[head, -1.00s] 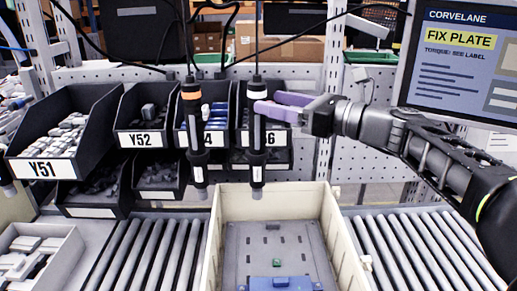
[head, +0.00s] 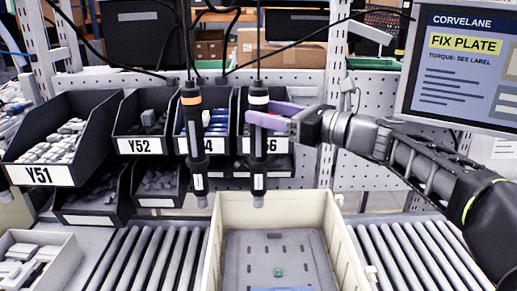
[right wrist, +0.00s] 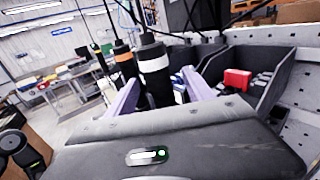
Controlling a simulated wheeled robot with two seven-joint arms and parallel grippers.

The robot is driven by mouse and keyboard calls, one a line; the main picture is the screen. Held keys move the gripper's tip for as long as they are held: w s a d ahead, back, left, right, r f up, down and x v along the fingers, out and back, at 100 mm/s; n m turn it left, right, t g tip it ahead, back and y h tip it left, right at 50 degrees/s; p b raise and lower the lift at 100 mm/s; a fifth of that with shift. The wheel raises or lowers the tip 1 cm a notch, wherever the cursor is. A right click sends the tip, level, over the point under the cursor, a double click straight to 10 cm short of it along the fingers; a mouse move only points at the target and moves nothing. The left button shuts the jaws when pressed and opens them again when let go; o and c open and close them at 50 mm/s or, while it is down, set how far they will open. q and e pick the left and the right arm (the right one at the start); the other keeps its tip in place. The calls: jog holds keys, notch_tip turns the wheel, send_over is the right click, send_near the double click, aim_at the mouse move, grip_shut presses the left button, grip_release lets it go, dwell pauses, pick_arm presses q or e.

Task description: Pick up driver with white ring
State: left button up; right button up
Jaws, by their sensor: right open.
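The driver with the white ring (head: 258,144) hangs upright from a cable in the head view. It is black, with a white band near its top. My right gripper (head: 259,113) comes in from the right, its purple fingers open at the driver's body just below the ring. In the right wrist view the white-ringed driver (right wrist: 155,63) stands between the two spread fingers (right wrist: 159,82), and I cannot tell whether either touches it. The driver with the orange ring (head: 193,140) hangs close by on the left. My left gripper is not in view.
Black parts bins (head: 62,138) line the back, close behind the drivers. A beige crate (head: 345,257) stands below, between roller conveyors (head: 140,255). A monitor (head: 462,62) stands at the upper right. Cables hang above both drivers.

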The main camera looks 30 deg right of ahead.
aim_at(250, 108)
jog(key=p+x, duration=0.1)
jog(key=x, duration=0.3)
jog(key=shift+a+r+p, duration=0.15)
jog(key=shift+a+p, duration=0.15)
jog(key=shift+p, duration=0.05)
jog(key=shift+w+a, duration=0.15)
jog(key=shift+w, duration=0.25)
jog(key=shift+c, duration=0.4)
grip_shut()
dwell(0.5)
dwell(0.4)
